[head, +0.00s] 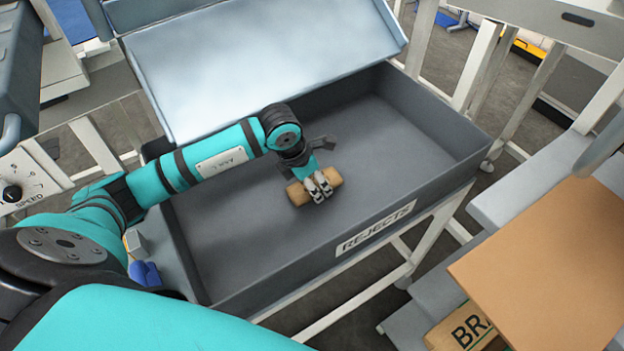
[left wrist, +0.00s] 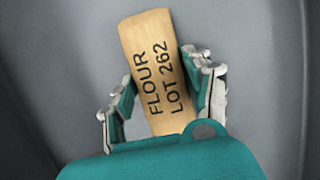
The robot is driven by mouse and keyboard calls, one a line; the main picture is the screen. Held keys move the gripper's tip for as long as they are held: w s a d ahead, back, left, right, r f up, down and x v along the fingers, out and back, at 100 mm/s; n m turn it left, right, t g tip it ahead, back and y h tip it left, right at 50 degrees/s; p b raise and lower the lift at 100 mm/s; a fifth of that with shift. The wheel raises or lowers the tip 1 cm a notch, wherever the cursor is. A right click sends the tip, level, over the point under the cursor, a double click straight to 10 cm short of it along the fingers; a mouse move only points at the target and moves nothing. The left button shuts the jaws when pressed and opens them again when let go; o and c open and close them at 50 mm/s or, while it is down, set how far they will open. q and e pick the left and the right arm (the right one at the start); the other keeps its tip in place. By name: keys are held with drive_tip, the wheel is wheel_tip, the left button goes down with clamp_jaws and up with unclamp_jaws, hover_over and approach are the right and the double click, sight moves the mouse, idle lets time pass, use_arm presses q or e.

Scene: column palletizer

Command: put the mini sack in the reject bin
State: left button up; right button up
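The mini sack (head: 297,193) is a small tan sack inside the dark grey reject bin (head: 437,216), which carries a REJECTS label. My left gripper (head: 318,185) reaches down into the bin with its fingers around the middle of the sack. In the left wrist view the sack (left wrist: 158,75) reads FLOUR LOT 262 and lies slightly tilted between the two fingers (left wrist: 160,88). The fingertips meet its sides, with a small gap lower down on the left. I cannot tell whether the sack touches the bin floor. My right gripper is not in view.
A raised pale blue-grey panel (head: 260,60) stands along the bin's far side. White frame posts (head: 480,65) rise beyond it. A brown board or box top (head: 550,265) is at lower right above a box marked BRA (head: 465,335). The bin floor around the sack is clear.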

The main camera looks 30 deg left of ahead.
use_arm(q)
drive_tip(key=o, duration=0.4)
drive_tip(key=shift+d+r, duration=0.15)
drive_tip(key=shift+d, duration=0.05)
drive_tip(key=v, duration=1.2)
drive_tip(key=shift+b, duration=0.45)
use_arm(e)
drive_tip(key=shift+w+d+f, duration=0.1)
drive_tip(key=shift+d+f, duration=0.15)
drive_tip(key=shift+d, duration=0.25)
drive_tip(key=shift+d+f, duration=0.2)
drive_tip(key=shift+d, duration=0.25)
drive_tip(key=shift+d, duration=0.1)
